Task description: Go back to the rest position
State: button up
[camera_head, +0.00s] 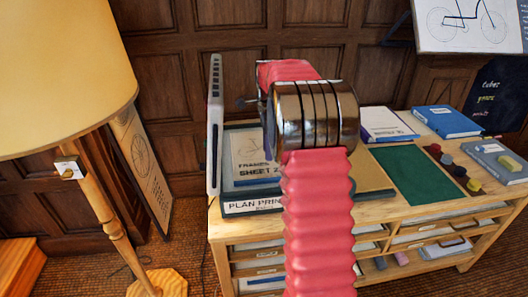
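My arm rises through the middle of the camera_head view, with pink ribbed sleeves and a banded metal joint. Its upper sleeve runs behind the joint towards the back. My gripper does not show clearly; the arm's end is hidden behind the joint. A small dark part sticks out to the left of the joint, and I cannot tell what it is. The arm covers the middle of a wooden drafting cabinet (388,222). I see nothing held.
A tray labelled "PLAN PRIN" (254,205) holds printed sheets (254,155). A tall grey panel (214,125) stands at the left edge. Blue books (446,121), a green mat (414,174) and several small coloured pieces (459,171) lie right. A floor lamp (60,75) stands left.

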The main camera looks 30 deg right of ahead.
dwell(0.6)
jog(key=shift+n, duration=0.3)
jog(key=s+a+r+n+t, duration=0.2)
jog(key=s+a+r+n, duration=0.1)
jog(key=s+a+n, duration=0.8)
jog(key=s+a+r+n+t, duration=0.3)
jog(key=s+a+n, duration=0.8)
jog(key=s+a, duration=0.6)
jog(key=shift+a+r+n, duration=0.3)
jog(key=shift+a+r, duration=0.15)
jog(key=shift+a, duration=0.15)
